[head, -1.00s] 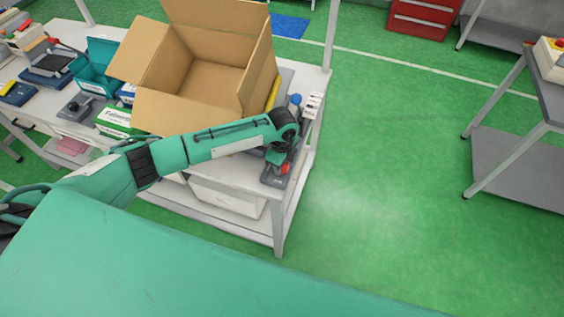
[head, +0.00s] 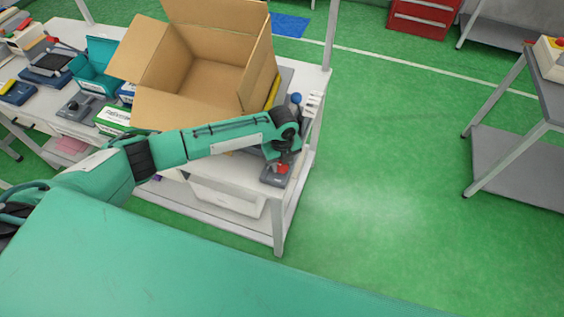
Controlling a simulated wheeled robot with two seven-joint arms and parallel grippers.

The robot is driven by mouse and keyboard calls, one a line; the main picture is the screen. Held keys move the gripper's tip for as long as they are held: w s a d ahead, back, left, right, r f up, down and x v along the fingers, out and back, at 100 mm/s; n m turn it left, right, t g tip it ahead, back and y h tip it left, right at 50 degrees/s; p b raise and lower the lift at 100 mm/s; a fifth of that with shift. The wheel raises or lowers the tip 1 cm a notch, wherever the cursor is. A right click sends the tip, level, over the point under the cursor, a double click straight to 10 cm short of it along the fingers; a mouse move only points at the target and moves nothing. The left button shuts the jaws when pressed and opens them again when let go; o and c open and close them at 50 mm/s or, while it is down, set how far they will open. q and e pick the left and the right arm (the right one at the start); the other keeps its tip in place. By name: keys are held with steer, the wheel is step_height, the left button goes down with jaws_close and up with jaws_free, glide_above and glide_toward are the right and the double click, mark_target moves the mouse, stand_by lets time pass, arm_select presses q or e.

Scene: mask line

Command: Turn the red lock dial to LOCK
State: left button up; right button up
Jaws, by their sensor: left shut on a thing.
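The red lock dial (head: 283,169) sits on a small dark grey base (head: 271,178) at the near right corner of the white table (head: 238,172). My left arm reaches in from the left, and its gripper (head: 281,163) points down over the dial, shut on it. The wrist hides most of the fingers and part of the dial. The dial's marked positions are too small to read. My right gripper is not in view.
An open cardboard box (head: 205,75) stands on the table behind my left forearm. A blue knob (head: 296,98) stands near the table's right edge. Teal bins (head: 95,68) and small cartons lie to the left.

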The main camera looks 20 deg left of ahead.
mark_target(282, 165)
arm_select(q)
steer(key=shift+f, duration=0.1)
steer(key=o, duration=1)
steer(key=shift+r, duration=0.4)
step_height(282, 165, up, 13)
steer(key=b, duration=0.3)
